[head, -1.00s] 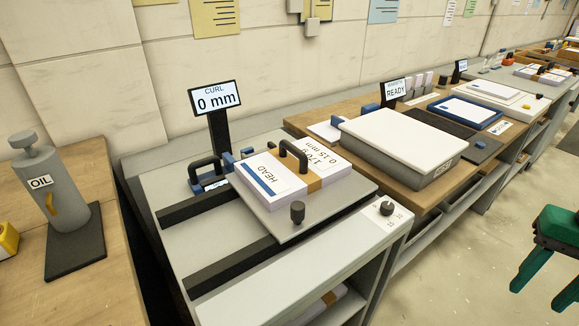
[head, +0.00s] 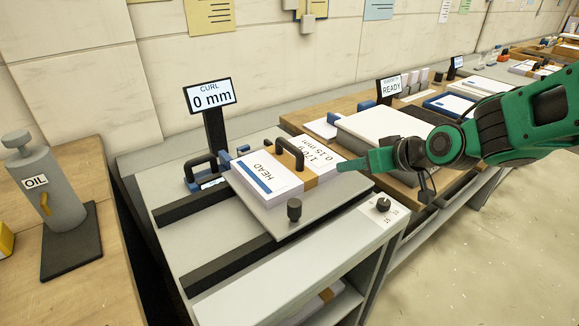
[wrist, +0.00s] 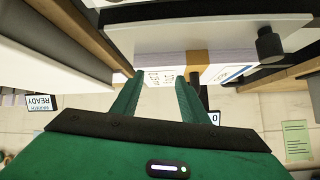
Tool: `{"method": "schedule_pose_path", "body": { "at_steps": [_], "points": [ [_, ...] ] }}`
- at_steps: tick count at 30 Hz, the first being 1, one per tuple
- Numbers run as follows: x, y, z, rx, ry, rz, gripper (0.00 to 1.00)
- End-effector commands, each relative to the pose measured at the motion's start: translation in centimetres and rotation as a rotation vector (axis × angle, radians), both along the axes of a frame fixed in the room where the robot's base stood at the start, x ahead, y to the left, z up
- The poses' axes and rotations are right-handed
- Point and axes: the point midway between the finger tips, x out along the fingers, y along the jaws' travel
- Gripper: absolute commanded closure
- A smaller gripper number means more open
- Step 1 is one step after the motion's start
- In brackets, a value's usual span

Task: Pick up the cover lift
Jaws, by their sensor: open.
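The cover lift appears to be the white paper stack (head: 268,174) with an orange band, marked "HEAD" and "170 g 0.15 mm". It lies on a grey plate (head: 262,215) on the feeder table in the head view.
A black knob (head: 294,209) stands at the plate's front. A "CURL 0 mm" display (head: 210,96) rises behind. A white-topped grey box (head: 372,128) sits to the right, near my arm. An oil can (head: 45,190) stands on the left bench. Floor at front right is clear.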

Motion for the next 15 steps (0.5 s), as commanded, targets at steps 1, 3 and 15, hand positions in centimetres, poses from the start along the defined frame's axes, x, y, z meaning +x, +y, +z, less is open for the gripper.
{"method": "schedule_pose_path", "body": {
  "at_steps": [1,3,15],
  "points": [
    [0.6,2.8,0.3,0.04,-0.043,0.043,0.6],
    [1.2,5.7,1.2,0.094,-0.1,0.08,0.6],
    [3.3,11.6,2.3,0.195,-0.195,0.131,0.6]
  ]
}}
